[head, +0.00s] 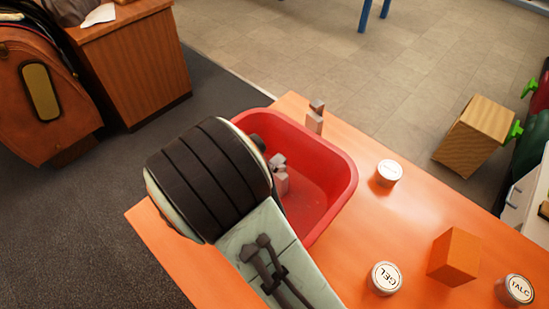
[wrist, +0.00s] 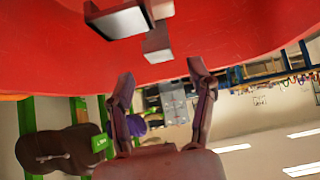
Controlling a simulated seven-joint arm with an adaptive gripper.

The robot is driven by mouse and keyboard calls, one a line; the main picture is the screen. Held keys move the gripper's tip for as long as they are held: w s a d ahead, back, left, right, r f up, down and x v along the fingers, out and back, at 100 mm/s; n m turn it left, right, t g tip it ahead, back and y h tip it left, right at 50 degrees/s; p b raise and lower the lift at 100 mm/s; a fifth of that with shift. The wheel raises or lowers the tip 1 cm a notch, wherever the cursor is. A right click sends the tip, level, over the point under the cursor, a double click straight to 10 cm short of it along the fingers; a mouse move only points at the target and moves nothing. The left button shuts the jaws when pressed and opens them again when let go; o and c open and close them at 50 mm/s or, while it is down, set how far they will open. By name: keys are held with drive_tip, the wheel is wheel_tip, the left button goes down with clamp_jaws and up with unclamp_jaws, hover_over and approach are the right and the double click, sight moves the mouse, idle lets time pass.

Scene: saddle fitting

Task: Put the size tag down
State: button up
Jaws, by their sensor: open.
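My gripper (wrist: 160,84) is open in the wrist view, with its two fingers apart and nothing between the tips. Beyond the tips, a grey piece with a pale bracket-like edge (wrist: 118,22) and a smaller grey block (wrist: 157,44) show against a red surface. In the head view, small grey pieces (head: 280,178) show inside the red tub (head: 343,170), beside my arm. I cannot tell whether they are loose pieces or part of my gripper. No piece is clearly readable as the size tag. My arm hides the tub's left side.
The orange table (head: 385,235) holds a white-lidded tin (head: 389,172), a GEL tin (head: 385,278), a TALC tin (head: 515,290) and an orange block (head: 454,257). An upright grey piece (head: 315,118) stands by the tub's far rim.

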drive_tip(key=v, duration=0.9)
drive_tip(key=s+d+r+n+g+y, duration=0.1)
drive_tip(key=s+d+n+g+y, duration=0.3)
drive_tip(key=d, duration=0.5)
drive_tip(key=s+d+r+n+g+y, duration=0.1)
drive_tip(key=s+d+n, duration=0.1)
drive_tip(key=s, duration=0.6)
drive_tip(key=s+d+r+n+g+y, duration=0.1)
drive_tip(key=s+n, duration=0.3)
drive_tip(key=s, duration=0.5)
drive_tip(key=shift+s+d+g+y, duration=0.35)
drive_tip(key=shift+d+y, duration=0.1)
drive_tip(key=shift+y, duration=0.15)
